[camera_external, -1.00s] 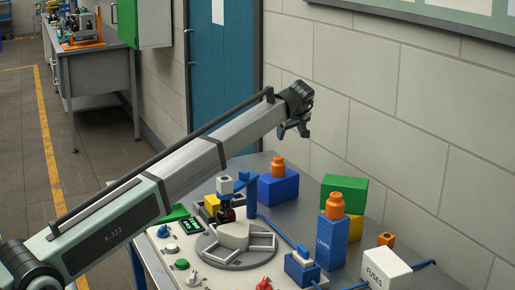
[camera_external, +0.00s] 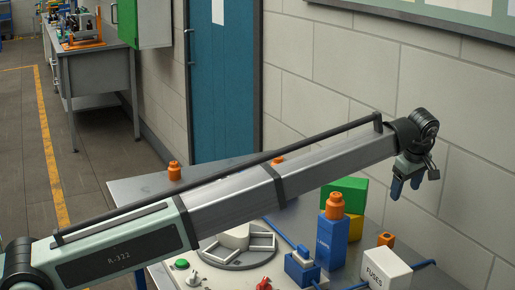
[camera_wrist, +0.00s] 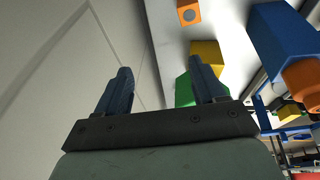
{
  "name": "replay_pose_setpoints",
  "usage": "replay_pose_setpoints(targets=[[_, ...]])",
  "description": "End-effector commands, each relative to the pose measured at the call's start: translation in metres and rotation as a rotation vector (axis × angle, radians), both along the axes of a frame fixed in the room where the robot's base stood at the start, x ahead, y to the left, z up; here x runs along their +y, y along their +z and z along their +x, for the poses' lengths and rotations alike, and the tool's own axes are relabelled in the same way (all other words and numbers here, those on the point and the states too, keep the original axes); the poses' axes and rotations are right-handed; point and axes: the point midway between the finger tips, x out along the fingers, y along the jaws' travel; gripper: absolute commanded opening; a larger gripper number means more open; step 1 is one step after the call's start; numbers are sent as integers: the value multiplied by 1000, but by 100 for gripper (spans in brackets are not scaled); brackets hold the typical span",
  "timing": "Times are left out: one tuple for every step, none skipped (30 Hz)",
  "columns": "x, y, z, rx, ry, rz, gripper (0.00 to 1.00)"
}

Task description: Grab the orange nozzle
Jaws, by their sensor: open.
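Several orange pieces could be the nozzle; I cannot tell which one is meant. A ribbed orange piece (camera_external: 335,205) stands upright on a tall blue box (camera_external: 331,242); it also shows at the right of the wrist view (camera_wrist: 303,80). A similar orange piece (camera_external: 174,171) stands at the table's far left, and another (camera_external: 278,160) is mostly hidden behind my arm. A small orange block (camera_external: 386,240) with a dark hole sits near the white box. My gripper (camera_external: 405,188) is open and empty, above and to the right of the tall blue box. Its fingers (camera_wrist: 160,70) have nothing between them.
A green block (camera_external: 348,191) and a yellow block (camera_external: 356,228) stand beside the tall blue box. A white "FUSES" box (camera_external: 387,268) and a blue fixture (camera_external: 302,268) are at the front. A grey round fixture (camera_external: 238,246) is partly under my arm. The wall (camera_external: 470,160) is close behind my gripper.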

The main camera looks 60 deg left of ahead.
Motion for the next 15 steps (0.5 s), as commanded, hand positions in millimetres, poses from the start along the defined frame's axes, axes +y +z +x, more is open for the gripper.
replay_pose_setpoints(targets=[[-2,-8,-8,23,28,-31,69],[-3,-12,-12,37,45,-50,69],[-4,-17,-17,52,63,-73,69],[-5,-20,-21,64,78,-90,69],[-6,-23,-23,74,89,-104,69],[-6,-26,-27,88,107,-122,69],[-7,-28,-30,97,116,-134,69],[-8,-30,-32,105,124,-143,69],[-8,-32,-35,114,135,-155,69],[-8,-34,-36,119,141,-162,69],[-8,-35,-37,122,144,-167,69],[-8,-37,-38,126,148,-171,69],[-8,-39,-38,127,148,-171,69],[-8,-41,-38,128,150,-172,69],[-7,-45,-38,127,149,-171,69]])
